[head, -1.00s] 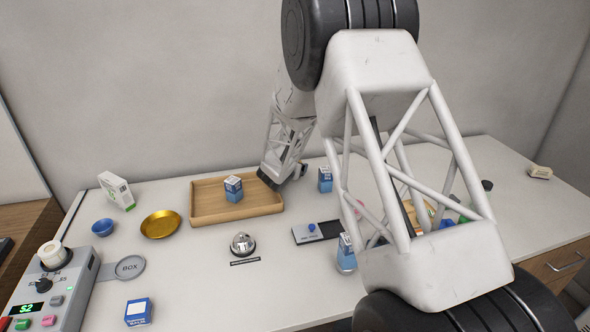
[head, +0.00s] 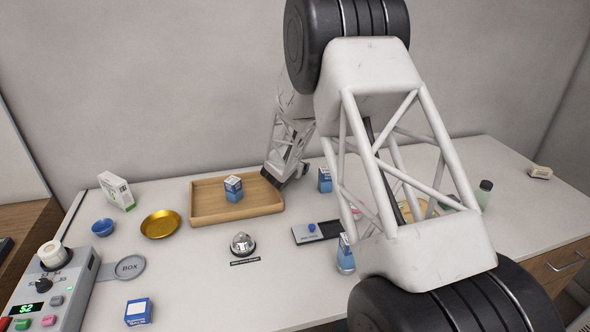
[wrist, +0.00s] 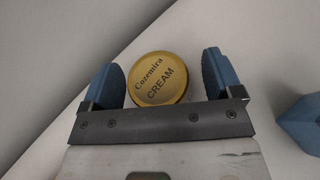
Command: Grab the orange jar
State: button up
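A round jar (wrist: 158,80) with an orange-gold lid reading "Cozemira CREAM" shows in the wrist view, seen from above. My gripper (wrist: 163,76) is open, with one blue finger on each side of the jar. A narrow gap shows between the lid and each finger. In the head view the end of my arm (head: 287,168) is low over the back of the counter, just right of the wooden tray. The jar is not visible in the head view, and the fingertips cannot be made out there.
The wooden tray (head: 262,200) holds a blue-white box (head: 233,189). Another blue box (head: 325,179) stands right of my gripper; a blue shape (wrist: 302,122) shows at the wrist view's right edge. A bell (head: 242,244) and gold dish (head: 160,224) stand nearer. The back wall is close.

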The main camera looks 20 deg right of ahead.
jog(key=c, duration=1)
jog(key=shift+o, duration=0.2)
jog(key=shift+r, duration=0.15)
notch_tip(320, 180, up, 10)
jog(key=shift+f, duration=0.1)
